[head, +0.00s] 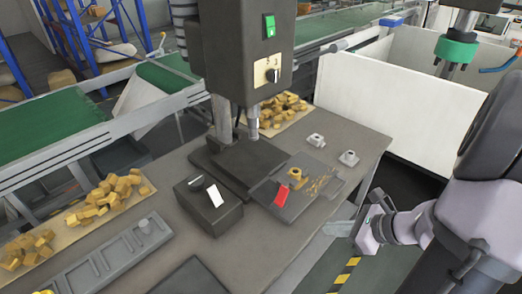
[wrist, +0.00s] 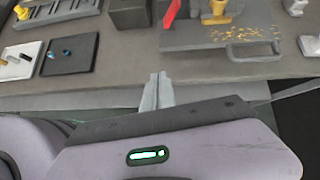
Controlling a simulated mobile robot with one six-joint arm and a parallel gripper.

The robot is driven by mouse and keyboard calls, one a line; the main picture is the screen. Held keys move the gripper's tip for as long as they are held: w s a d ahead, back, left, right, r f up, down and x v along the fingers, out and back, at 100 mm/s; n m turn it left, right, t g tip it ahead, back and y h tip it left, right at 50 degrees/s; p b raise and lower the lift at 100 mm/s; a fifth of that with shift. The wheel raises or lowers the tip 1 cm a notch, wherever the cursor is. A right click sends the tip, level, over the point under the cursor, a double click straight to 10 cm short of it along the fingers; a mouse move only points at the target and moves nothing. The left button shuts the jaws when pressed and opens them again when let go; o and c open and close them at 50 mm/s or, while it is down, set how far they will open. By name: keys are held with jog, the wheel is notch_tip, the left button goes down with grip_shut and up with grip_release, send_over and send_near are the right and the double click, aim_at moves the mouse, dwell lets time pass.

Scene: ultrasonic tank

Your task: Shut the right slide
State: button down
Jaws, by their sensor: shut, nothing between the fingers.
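A dark flat plate (head: 297,207) reaches out to the right of the press base (head: 240,160); it looks like the slide, but I cannot tell for certain. It carries a red tab (head: 281,195), a yellow part (head: 295,174) and scattered brass chips. In the wrist view the plate (wrist: 190,40) lies at the top right, with a slotted grip at its right end. My gripper (head: 337,228) is shut and empty, off the table's right front edge and apart from the plate. Its closed fingers (wrist: 158,80) point toward the table in the wrist view.
A dark control box (head: 208,205) with a white switch stands left of the plate. Two small pale fittings (head: 348,158) stand behind it on the table. Brass pieces (head: 115,195) lie on a mat at left, near a grey rack (head: 110,265). A white-walled bin (head: 350,90) stands behind.

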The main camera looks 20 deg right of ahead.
aim_at(253, 188)
jog(key=shift+m+t, duration=0.3)
jog(key=shift+m, duration=0.6)
jog(key=shift+w+d+r+b+x, duration=0.1)
jog(key=shift+w+d+b+x, duration=0.15)
jog(key=shift+b+x, duration=1.25)
jog(key=shift+w+d+r+b+x, duration=0.1)
jog(key=shift+w+d+b+x, duration=0.15)
jog(key=shift+x, duration=2.45)
jog(key=shift+w+d+r+b+x, duration=0.15)
jog(key=shift+b+x, duration=0.8)
jog(key=shift+x, duration=1.2)
jog(key=shift+w+a+h, duration=0.15)
jog(key=shift+w+h, duration=0.15)
jog(key=shift+w, duration=0.15)
jog(key=w+a, duration=0.2)
jog(key=w, duration=0.4)
jog(key=w+a, duration=0.3)
jog(key=w, duration=0.2)
jog(key=w+a, duration=0.2)
jog(key=w, duration=0.4)
jog(key=shift+w+a+b, duration=0.15)
jog(key=shift+w+b, duration=0.15)
jog(key=shift+w, duration=0.15)
jog(key=shift+r, duration=0.1)
